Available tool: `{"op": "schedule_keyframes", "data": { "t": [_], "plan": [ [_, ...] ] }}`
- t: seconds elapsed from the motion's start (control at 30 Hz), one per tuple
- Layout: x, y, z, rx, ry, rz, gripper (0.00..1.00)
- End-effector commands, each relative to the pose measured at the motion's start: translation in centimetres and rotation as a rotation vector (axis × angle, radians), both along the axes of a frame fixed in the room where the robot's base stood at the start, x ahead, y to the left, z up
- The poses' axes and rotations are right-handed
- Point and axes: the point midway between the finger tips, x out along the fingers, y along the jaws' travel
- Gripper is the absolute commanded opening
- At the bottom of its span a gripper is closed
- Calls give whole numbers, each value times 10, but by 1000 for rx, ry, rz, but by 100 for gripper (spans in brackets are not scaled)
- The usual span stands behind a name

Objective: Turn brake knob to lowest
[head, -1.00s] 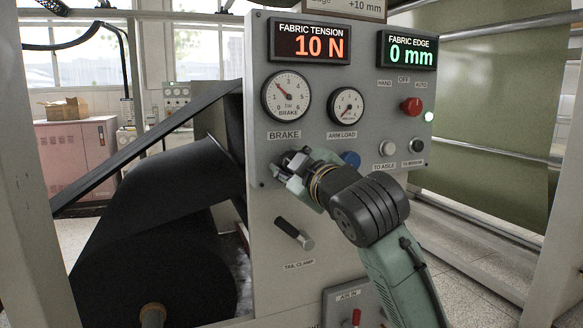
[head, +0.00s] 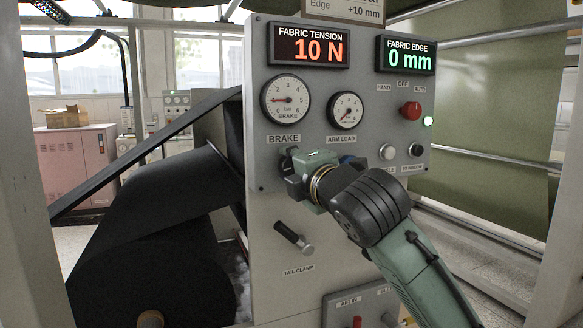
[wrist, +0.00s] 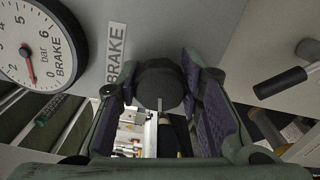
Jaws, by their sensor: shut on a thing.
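The brake knob (wrist: 160,85) is dark and round with a pale line on its face, which points down in the wrist view. My gripper (wrist: 162,88) has a finger on each side of it and is shut on it. In the head view my gripper (head: 291,172) is at the panel under the BRAKE label and mostly hides the knob. The brake gauge (head: 286,101) is above; its red needle points left, near 1 bar. It also shows in the wrist view (wrist: 35,45) with the needle near 1.
The grey panel (head: 262,165) also has an arm load gauge (head: 345,110), a red knob (head: 410,109) and white and dark buttons at right. A black tail clamp lever (head: 293,237) sticks out below my gripper. Black fabric (head: 160,210) runs at left.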

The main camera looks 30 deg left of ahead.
Motion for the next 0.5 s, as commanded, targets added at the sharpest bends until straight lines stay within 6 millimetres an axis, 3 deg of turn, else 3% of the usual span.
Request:
{"op": "schedule_keyframes", "data": {
  "t": [0.5],
  "plan": [
    [-1,0,1,-261,-332,1,6]
  ]
}}
